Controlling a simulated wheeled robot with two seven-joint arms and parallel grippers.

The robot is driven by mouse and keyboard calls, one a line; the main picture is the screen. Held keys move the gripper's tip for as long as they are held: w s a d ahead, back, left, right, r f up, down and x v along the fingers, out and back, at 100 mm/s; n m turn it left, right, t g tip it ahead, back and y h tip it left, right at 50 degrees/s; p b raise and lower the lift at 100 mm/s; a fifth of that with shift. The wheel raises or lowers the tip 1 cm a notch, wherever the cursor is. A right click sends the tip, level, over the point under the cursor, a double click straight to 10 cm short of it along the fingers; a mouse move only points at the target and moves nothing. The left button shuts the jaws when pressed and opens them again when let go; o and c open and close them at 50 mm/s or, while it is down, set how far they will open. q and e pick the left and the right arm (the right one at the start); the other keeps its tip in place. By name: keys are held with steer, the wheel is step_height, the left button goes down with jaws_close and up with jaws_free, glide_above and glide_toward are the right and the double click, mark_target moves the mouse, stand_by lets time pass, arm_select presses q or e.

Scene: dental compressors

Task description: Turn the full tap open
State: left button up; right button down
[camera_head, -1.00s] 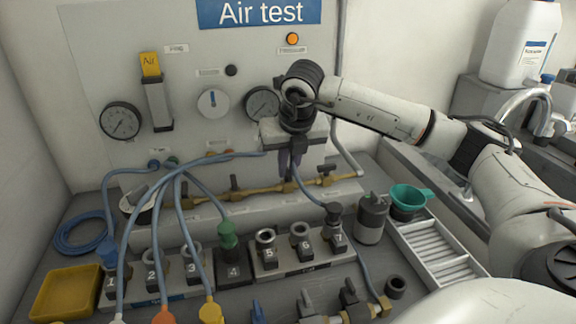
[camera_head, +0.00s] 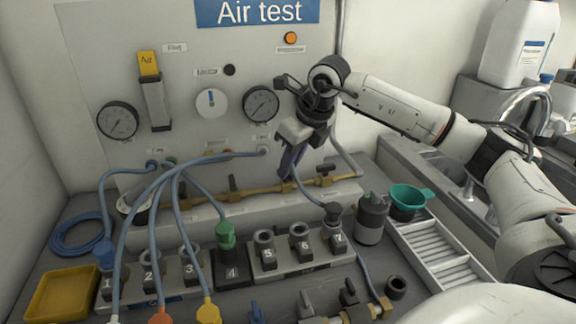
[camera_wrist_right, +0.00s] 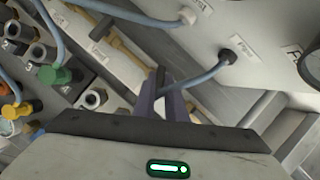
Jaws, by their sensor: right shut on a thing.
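A brass pipe (camera_head: 258,189) with several small taps runs along the ledge below the panel; it also shows in the wrist view (camera_wrist_right: 127,48). My right gripper (camera_head: 287,175) reaches down to the pipe's middle tap. The tap labels are too small to read, so I cannot tell which is marked full. My left gripper is not in view.
Blue hoses (camera_head: 178,210) loop across the left side in front of the panel. Numbered sockets (camera_head: 301,249) stand in front of the ledge. A dark canister (camera_head: 371,218), a green funnel (camera_head: 408,201) and a white ribbed tray (camera_head: 437,256) are to the right.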

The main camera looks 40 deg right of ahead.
steer(key=n, duration=0.1)
steer(key=n+y+p, duration=0.1)
steer(key=n, duration=0.1)
steer(key=n+p, duration=0.1)
steer(key=shift+w+d+r+n+g+y, duration=0.1)
steer(key=shift+d+r+n+g+y, duration=0.1)
steer(key=shift+r+n+g+y, duration=0.15)
steer(key=shift+w+d+f+n+g+y+p, duration=0.1)
steer(key=shift+n+g+y+p, duration=0.25)
steer(key=shift+n+p, duration=0.7)
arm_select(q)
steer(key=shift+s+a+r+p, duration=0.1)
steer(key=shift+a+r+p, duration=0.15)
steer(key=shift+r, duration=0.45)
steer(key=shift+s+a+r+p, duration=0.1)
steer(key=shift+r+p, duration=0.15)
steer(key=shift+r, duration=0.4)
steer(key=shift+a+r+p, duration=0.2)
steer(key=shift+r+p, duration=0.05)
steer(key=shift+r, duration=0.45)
arm_select(e)
steer(key=shift+w+d+f+n+g+y, duration=0.1)
steer(key=shift+n+g+y, duration=0.15)
steer(key=shift+n, duration=0.8)
steer(key=shift+n+g+y, duration=0.15)
steer(key=shift+n+y, duration=0.2)
steer(key=shift+n, duration=0.7)
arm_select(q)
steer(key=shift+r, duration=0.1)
